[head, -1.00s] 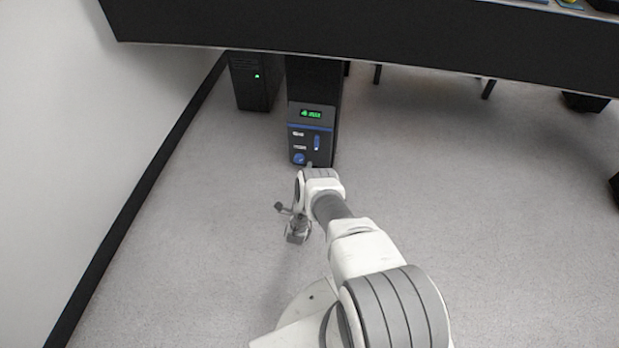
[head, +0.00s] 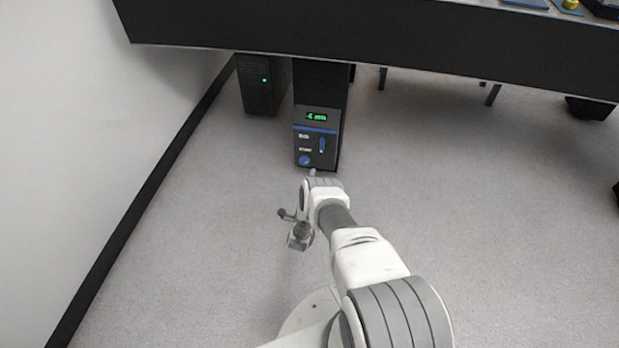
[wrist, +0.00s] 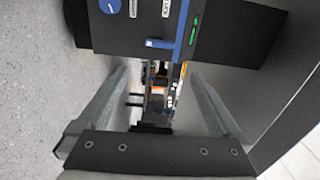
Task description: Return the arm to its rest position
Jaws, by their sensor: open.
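My arm reaches forward from the bottom of the head view, bent at its joints, low over the bare floor. My gripper (head: 297,230) hangs at its far end, a little in front of the black control unit (head: 317,145) and apart from it. In the wrist view my gripper (wrist: 160,88) shows two grey fingers spread wide with nothing held between them. The control unit (wrist: 150,22) shows sideways beyond the fingers, with its blue slider handle (wrist: 182,28) and green display. In the head view the green display (head: 317,117) is lit, too small to read.
A long black table (head: 380,35) spans the top, with small items at its right end. A dark computer case (head: 262,85) with a green light stands under it. A white wall (head: 70,150) runs along the left. The grey floor (head: 500,220) to the right is clear.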

